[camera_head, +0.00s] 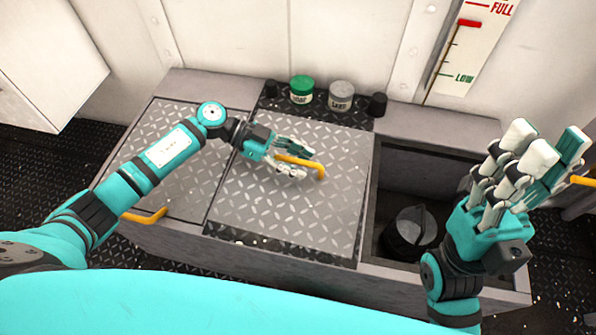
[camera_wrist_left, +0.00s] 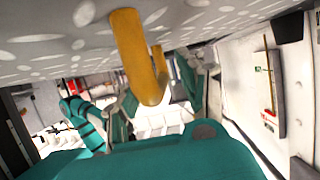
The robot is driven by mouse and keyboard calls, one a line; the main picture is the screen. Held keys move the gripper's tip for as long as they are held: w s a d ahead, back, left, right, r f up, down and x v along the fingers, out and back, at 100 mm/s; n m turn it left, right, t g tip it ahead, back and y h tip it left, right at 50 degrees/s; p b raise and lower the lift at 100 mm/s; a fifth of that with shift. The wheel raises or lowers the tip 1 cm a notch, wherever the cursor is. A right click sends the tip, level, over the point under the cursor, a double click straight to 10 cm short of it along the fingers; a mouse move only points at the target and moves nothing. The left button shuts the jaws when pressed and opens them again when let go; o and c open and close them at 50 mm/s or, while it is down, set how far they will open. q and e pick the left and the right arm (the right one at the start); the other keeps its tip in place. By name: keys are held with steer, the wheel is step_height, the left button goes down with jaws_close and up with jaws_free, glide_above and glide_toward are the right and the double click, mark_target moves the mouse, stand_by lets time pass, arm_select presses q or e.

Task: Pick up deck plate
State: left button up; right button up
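The deck plate (camera_head: 285,208) is a grey diamond-pattern metal panel lying flat in the middle of the low bench. Its yellow handle (camera_head: 321,172) is near the far part of the plate. My left gripper (camera_head: 306,162) is at this handle, with straight fingers on either side of it; part of the handle is hidden. The handle (camera_wrist_left: 137,50) is close in the left wrist view, between the spread fingers. I cannot tell whether they touch it. My right gripper (camera_head: 548,146) is raised over the bench's right end, fingers extended and empty.
A second plate (camera_head: 168,212) with a yellow handle (camera_head: 147,216) is on the left. An open compartment (camera_head: 425,183) on the right holds a dark round object (camera_head: 408,232). A green-lidded jar (camera_head: 301,90) and a grey jar (camera_head: 341,95) stand behind the plate.

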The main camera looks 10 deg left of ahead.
arm_select(q)
jaws_close()
